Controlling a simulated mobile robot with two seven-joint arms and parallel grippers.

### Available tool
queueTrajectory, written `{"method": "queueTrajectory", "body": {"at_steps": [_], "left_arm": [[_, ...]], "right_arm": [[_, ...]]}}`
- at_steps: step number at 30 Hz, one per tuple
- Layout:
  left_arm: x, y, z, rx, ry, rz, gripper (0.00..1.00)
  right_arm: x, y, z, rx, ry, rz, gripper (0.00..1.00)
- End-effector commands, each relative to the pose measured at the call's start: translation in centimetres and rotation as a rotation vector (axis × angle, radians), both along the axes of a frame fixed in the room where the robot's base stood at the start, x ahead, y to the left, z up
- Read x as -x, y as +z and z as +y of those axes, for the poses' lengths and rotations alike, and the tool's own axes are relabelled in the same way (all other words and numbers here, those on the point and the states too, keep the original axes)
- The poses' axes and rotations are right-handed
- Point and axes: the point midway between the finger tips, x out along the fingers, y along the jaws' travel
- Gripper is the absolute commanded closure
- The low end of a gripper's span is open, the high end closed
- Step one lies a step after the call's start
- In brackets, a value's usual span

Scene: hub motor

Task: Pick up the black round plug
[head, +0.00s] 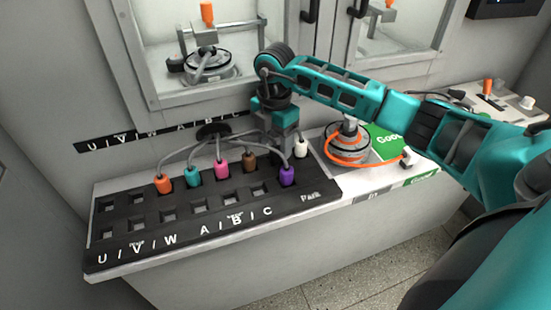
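A black round piece (213,131), which looks like the black round plug, lies at the back of the black socket panel (195,240). Grey cables run from it to coloured plugs: orange (164,184), teal (193,176), pink (222,168), brown (249,161), purple (287,175) and white (301,147). My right gripper (281,150) points down behind the panel, to the right of the black piece and apart from it, between the brown and white plugs. Its fingertips are small and partly hidden by cables, so its opening is unclear. My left gripper is out of view.
A silver hub motor with an orange cable (348,145) stands on the white bench to the right, beside a green "Good" area (388,142). A windowed cabinet (165,100) rises behind the panel. Several panel sockets at the front are empty.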

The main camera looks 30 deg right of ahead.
Motion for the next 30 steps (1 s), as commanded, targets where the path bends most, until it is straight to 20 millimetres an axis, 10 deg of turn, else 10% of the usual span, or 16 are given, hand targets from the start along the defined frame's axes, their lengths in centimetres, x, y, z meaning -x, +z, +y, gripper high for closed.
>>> {"method": "queueTrajectory", "body": {"at_steps": [12,30], "left_arm": [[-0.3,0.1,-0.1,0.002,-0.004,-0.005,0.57],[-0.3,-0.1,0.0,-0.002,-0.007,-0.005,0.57]], "right_arm": [[0.2,-3.0,-0.2,0.0,0.0,0.0,0.38],[0.2,-3.0,-0.2,-0.001,0.0,-0.001,0.94]]}}
